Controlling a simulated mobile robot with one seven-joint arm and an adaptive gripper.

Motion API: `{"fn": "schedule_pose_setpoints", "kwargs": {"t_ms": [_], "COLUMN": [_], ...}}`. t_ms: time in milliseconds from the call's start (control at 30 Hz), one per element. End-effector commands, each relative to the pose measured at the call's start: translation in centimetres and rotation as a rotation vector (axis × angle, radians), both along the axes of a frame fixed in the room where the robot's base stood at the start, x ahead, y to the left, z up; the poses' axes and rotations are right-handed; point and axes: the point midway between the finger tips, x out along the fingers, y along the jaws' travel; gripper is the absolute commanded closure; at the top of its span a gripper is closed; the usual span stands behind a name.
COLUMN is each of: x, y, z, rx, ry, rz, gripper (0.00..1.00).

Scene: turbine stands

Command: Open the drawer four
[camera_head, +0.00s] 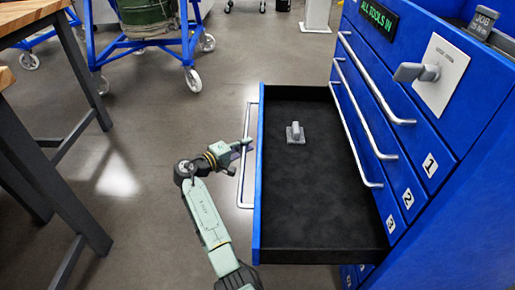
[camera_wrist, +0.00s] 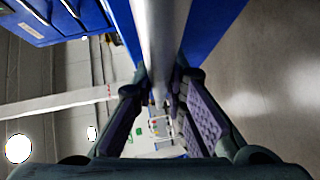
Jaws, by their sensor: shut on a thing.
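The blue tool cabinet (camera_head: 450,190) stands at the right in the head view, with closed drawers labelled 1, 2 and 3. A drawer (camera_head: 259,200) below number 3 is pulled far out; its own label is not visible. Its dark inside holds a small grey object (camera_head: 295,133). My gripper (camera_head: 242,145) is at the silver handle (camera_head: 243,180) on the drawer's front, towards the handle's far end. In the wrist view the handle (camera_wrist: 160,40) runs between the two fingers of my gripper (camera_wrist: 160,105), which is shut on it.
A table with dark legs (camera_head: 40,165) stands at the left. A blue wheeled stand (camera_head: 188,50) is at the back.

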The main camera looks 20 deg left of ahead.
Motion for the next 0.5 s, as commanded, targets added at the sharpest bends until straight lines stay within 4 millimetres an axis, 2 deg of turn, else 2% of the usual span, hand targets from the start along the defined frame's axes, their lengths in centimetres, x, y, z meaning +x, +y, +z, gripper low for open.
{"fn": "schedule_pose_setpoints", "kwargs": {"t_ms": [200, 500], "x": [-0.39, -0.45], "y": [1.13, 1.33], "z": [-0.08, -0.02], "rx": [0.001, 0.001], "ry": [0.000, 0.000], "rz": [0.000, 0.000], "gripper": [1.00, 1.00]}}
